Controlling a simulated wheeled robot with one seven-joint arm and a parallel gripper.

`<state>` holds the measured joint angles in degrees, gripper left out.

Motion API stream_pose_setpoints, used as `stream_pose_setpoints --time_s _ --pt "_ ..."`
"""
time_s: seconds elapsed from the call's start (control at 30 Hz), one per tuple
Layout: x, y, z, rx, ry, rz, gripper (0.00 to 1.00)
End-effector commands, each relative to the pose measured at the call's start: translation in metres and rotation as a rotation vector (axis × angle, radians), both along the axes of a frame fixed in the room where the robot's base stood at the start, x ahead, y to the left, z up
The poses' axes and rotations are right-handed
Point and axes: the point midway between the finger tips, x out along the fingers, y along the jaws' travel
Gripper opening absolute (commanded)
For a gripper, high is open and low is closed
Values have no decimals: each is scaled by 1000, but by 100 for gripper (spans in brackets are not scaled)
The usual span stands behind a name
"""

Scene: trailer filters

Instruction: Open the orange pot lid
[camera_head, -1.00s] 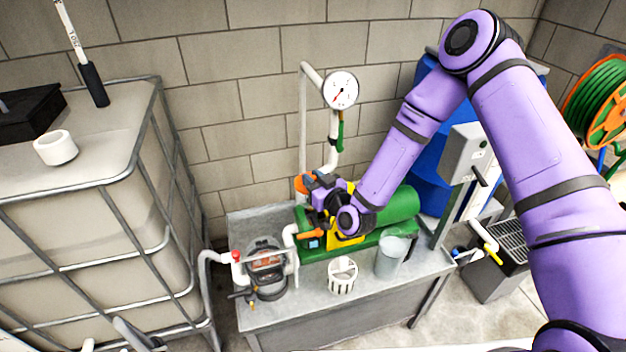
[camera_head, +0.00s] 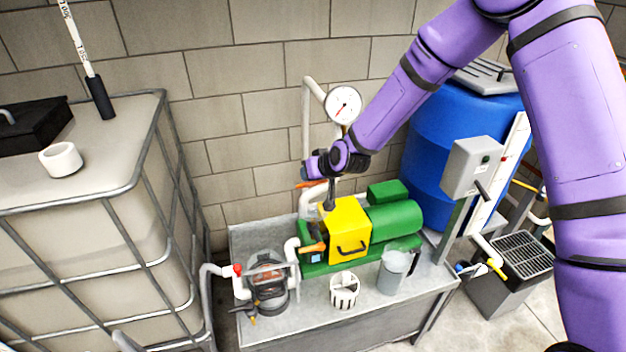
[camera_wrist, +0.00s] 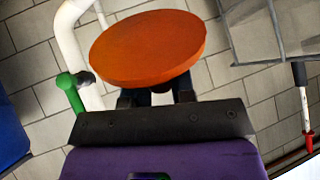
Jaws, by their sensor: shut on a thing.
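The orange pot lid (camera_wrist: 150,45) is a flat round disc, large in the wrist view, just past the fingers. My gripper (camera_wrist: 158,98) is shut on it, with the dark fingertips partly hidden at the lid's lower edge. In the head view my gripper (camera_head: 312,174) is above and behind the yellow box, near the white upright pipe. Only a thin orange sliver of the lid (camera_head: 309,185) shows below it there. The lid's underside and the pot's opening are hidden, and I cannot tell the gap between them.
The green pump (camera_head: 395,215) and yellow box (camera_head: 350,230) stand on a grey bench (camera_head: 330,325). A gauge (camera_head: 343,104) on piping rises behind. A blue drum (camera_head: 425,165) is right, a caged tank (camera_head: 110,155) left. A white basket (camera_head: 344,290) and clear cup (camera_head: 393,272) sit in front.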

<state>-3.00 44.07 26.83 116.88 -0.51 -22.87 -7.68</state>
Motion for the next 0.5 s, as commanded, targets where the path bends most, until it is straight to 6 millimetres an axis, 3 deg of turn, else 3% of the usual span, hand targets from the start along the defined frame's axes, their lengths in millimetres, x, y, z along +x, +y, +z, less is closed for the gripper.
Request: stream_pose_setpoints --time_s 0.5 --pt "35 10 6 -122 424 0 0"
